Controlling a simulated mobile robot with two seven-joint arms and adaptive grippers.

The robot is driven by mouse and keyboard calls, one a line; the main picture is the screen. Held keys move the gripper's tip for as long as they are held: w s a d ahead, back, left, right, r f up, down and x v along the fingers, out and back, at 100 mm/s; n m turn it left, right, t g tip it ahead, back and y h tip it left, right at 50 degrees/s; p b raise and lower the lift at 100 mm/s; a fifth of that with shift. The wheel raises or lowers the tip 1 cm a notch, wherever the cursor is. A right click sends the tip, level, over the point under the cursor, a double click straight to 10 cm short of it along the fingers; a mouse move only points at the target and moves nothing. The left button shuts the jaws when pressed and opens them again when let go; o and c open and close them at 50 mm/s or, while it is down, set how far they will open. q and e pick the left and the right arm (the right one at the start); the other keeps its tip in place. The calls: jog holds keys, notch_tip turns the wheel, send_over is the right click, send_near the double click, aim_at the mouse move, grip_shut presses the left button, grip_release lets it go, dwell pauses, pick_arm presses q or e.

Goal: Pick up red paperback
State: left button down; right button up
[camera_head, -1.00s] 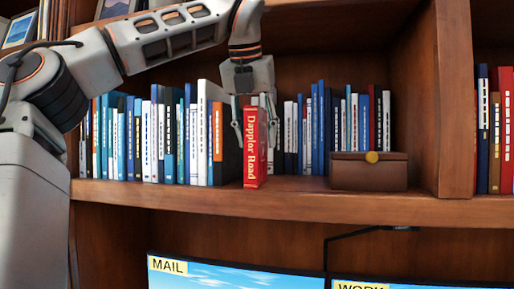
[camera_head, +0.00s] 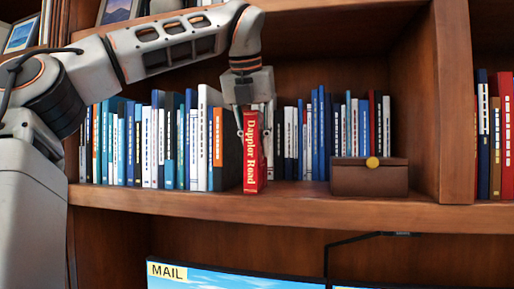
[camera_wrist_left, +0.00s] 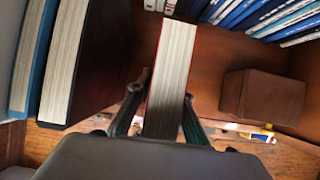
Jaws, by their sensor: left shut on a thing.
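The red paperback (camera_head: 251,155), with "Dapplor Road" on its spine, stands upright on the wooden shelf. It sits at the front of the shelf, right of a dark book. My left gripper (camera_head: 252,132) points down from above, its fingers on either side of the red paperback and shut on it. In the left wrist view the paperback (camera_wrist_left: 172,75) shows its white page edges and thin red cover between the fingertips (camera_wrist_left: 163,108). My right gripper is in neither view.
A brown box (camera_head: 368,178) with a round yellow clasp stands on the shelf to the right. Blue and white books (camera_head: 160,140) line the shelf to the left and behind. Bare shelf (camera_head: 300,190) lies between the paperback and the box. Screens (camera_head: 230,280) stand below.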

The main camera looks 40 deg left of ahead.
pick_arm(q)
jog(key=shift+s+d+r, duration=0.1)
jog(key=shift+s+r, duration=0.1)
jog(key=shift+r, duration=3.1)
jog(key=shift+r, duration=0.1)
